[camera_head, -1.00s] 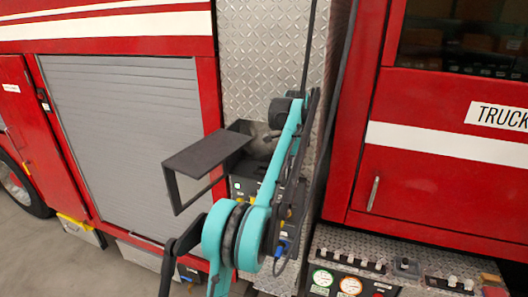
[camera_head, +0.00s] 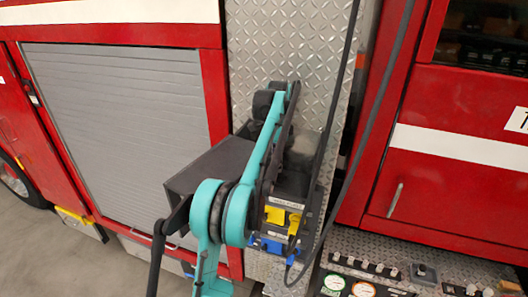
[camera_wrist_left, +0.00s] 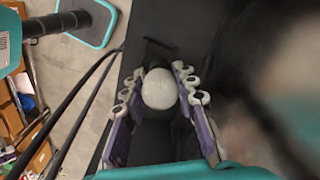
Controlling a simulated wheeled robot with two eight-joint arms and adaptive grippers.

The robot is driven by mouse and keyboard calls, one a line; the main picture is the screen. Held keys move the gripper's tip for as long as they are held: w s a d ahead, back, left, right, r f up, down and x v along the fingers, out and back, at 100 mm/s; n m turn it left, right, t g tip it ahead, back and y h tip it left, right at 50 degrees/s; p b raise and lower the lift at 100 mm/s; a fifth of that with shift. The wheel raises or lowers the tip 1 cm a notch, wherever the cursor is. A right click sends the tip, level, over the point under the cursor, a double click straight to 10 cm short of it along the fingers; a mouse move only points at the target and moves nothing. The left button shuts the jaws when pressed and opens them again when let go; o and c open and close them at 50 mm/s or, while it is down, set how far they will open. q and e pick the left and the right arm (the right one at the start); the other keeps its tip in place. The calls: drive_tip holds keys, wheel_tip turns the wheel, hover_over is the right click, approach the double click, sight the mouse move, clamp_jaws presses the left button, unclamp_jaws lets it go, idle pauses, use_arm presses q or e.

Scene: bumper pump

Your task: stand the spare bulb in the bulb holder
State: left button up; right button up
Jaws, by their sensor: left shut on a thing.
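The spare bulb (camera_wrist_left: 160,88), a white rounded dome, sits between the fingers of my left gripper (camera_wrist_left: 160,80) in the left wrist view. The gripper is shut on it, with a finger on each side. The bulb is seen end-on, over or in front of a dark surface. In the head view my teal left arm reaches up toward the dark bumper-side shelf and metal panel, and the arm hides the gripper and bulb there. I cannot make out the bulb holder for certain in either view. My right gripper is not in view.
A dark shelf (camera_head: 210,162) juts out left of my arm. A black hose (camera_head: 352,170) hangs at the right. A control panel (camera_head: 385,275) with gauges is at lower right.

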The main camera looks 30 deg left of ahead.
use_arm(q)
drive_tip(key=shift+w+a+f, duration=0.15)
drive_tip(key=shift+a, duration=0.1)
drive_tip(key=shift+s+d+f+b, duration=0.1)
drive_tip(key=shift+s+d+b, duration=0.55)
drive_tip(key=shift+d, duration=0.2)
drive_tip(key=shift+f, duration=0.3)
drive_tip(key=shift+w+a+f+b, duration=0.2)
drive_tip(key=shift+a+f+b, duration=0.15)
drive_tip(key=shift+f, duration=0.15)
drive_tip(key=shift+w+a+f+b, duration=0.2)
drive_tip(key=shift+f+b, duration=0.1)
drive_tip(key=shift+f, duration=0.2)
drive_tip(key=shift+s+d+r, duration=0.15)
drive_tip(key=shift+s+d, duration=0.1)
drive_tip(key=shift+d, duration=0.1)
drive_tip(key=shift+w+a, duration=0.15)
drive_tip(key=shift+a, duration=0.05)
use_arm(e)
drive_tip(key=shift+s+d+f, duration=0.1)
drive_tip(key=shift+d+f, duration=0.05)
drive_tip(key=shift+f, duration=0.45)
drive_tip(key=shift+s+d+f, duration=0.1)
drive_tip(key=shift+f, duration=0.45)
use_arm(q)
drive_tip(key=shift+d, duration=0.15)
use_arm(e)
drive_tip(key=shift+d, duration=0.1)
use_arm(q)
drive_tip(key=shift+f, duration=0.25)
